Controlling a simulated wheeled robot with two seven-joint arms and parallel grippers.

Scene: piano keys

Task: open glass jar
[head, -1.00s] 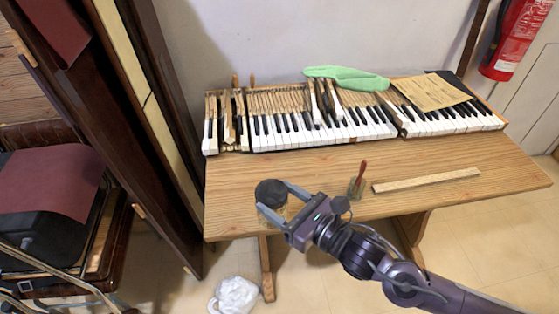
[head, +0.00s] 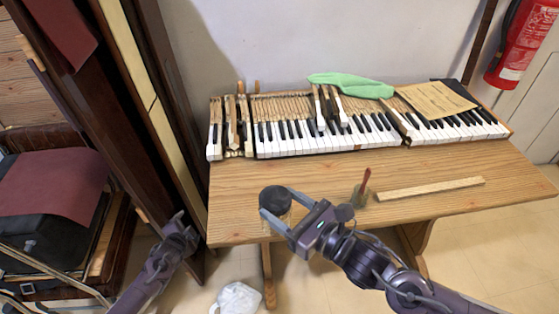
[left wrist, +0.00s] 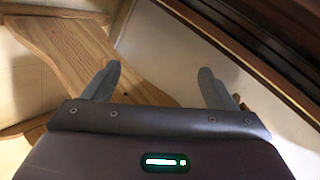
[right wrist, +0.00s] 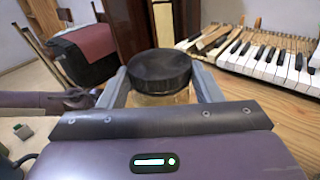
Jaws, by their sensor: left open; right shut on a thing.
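The glass jar with its round black lid (head: 274,199) is at the front left of the wooden table. My right gripper (head: 280,212) is shut on the jar, with a finger on either side. In the right wrist view the black lid (right wrist: 160,68) shows above the fingers, and the yellowish glass (right wrist: 160,99) below it is mostly hidden. My left gripper (head: 178,228) is left of the table's front corner, apart from the jar. In the left wrist view its two fingers (left wrist: 158,84) are spread and empty.
A row of piano keys (head: 330,142) lies along the back of the table (head: 330,172). A dark wooden panel (head: 150,120) stands close by my left arm.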

